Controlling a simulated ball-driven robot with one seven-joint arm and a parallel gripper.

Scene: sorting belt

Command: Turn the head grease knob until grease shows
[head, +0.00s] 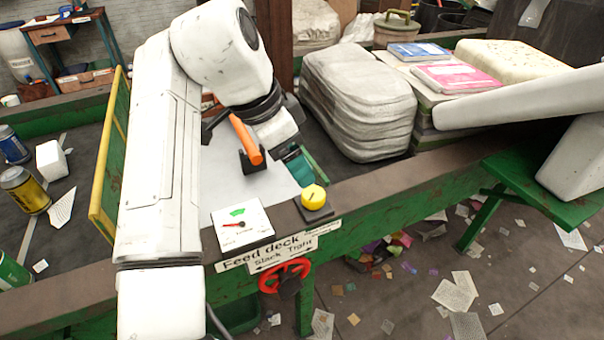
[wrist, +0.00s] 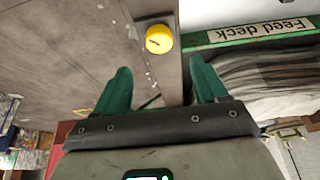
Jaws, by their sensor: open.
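A round yellow knob (head: 314,196) with a dark pointer mark sits on a dark square base on the rail of the belt frame. No label on it can be read as head grease, and no grease shows around it. The knob also shows in the wrist view (wrist: 159,39), ahead of the fingers and roughly centred between them. My gripper (head: 300,168) has green fingers and is just behind and left of the knob in the head view. In the wrist view my gripper (wrist: 160,66) is open and empty, with the knob apart from both fingertips.
A white gauge (head: 242,226) with a green zone and red needle is left of the knob. Below are a "Feed deck" sign (head: 280,250) and a red handwheel (head: 285,275). An orange lever (head: 245,140) stands close to my wrist. A wrapped grey stack (head: 358,100) lies behind.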

